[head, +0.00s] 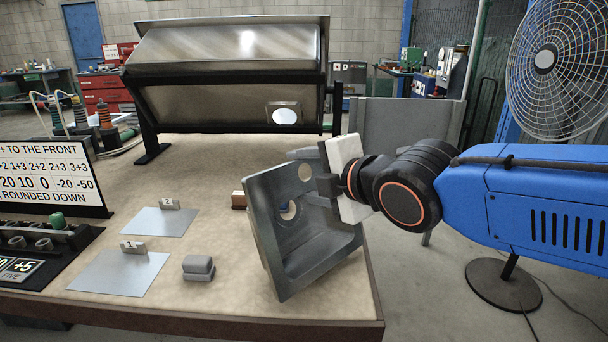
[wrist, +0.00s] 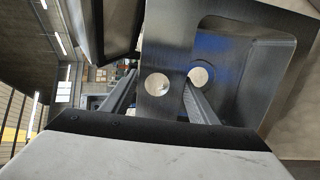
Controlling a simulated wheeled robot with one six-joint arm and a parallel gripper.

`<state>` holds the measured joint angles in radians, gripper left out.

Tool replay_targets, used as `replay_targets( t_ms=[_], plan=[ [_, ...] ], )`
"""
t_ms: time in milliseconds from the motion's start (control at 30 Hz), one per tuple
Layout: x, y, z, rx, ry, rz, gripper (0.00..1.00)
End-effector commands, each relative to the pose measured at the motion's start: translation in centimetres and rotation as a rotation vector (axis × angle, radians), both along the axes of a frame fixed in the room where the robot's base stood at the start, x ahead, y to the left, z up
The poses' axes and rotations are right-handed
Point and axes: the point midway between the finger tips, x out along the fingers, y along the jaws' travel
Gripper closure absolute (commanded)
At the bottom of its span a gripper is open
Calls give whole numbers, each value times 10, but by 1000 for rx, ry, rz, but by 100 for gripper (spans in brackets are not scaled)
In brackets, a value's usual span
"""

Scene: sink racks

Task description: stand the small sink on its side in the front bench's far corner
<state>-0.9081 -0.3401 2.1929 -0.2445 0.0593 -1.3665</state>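The small sink (head: 262,235) is a grey metal basin with round holes, at the right end of the front bench (head: 225,285). It is tipped up on its side and leans, its open bowl facing right and toward the head camera. I cannot tell whether its lowest corner touches the bench. My gripper (head: 308,176) reaches in from the right at its upper part. In the wrist view one finger of my gripper (wrist: 160,76) is outside the sink and the other inside the bowl (wrist: 250,85), with the holed wall between them. The fingers look closed on that wall.
A large shiny metal unit (head: 230,50) on a black stand fills the bench's back. Bench between is bare.

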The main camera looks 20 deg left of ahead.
Motion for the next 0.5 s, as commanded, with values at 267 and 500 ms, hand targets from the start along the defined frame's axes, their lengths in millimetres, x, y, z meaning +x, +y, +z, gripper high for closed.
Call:
replay_targets(
  t_ms=[267,500],
  plan=[
    [0,0,1,2,-1,0,27],
    [-3,-4,3,1,0,-1,27]
  ],
)
